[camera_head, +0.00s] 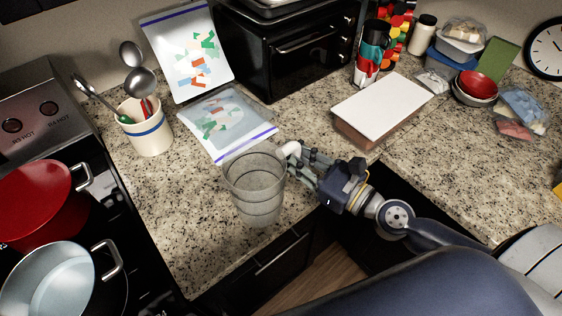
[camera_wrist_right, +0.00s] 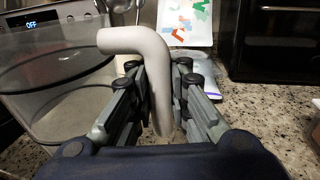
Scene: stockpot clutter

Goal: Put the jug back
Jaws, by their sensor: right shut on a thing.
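The jug (camera_head: 256,190) is a clear grey, see-through container with a pale handle (camera_head: 289,149) on its right side. It looks upright, over the front part of the granite counter; I cannot tell whether its base touches the counter. My right gripper (camera_head: 300,157) is shut on the jug's handle. In the right wrist view the pale bent handle (camera_wrist_right: 157,60) stands between my fingers (camera_wrist_right: 160,105), and the jug's body (camera_wrist_right: 55,95) fills the left side. My left gripper is not in view.
A utensil crock (camera_head: 147,128), bags of coloured pieces (camera_head: 228,120), a black toaster oven (camera_head: 290,50) and a white-topped box (camera_head: 385,108) stand on the counter. The stove at left holds a red pot (camera_head: 35,205) and a pale pot (camera_head: 50,285). Bare counter (camera_head: 190,215) lies left of the jug.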

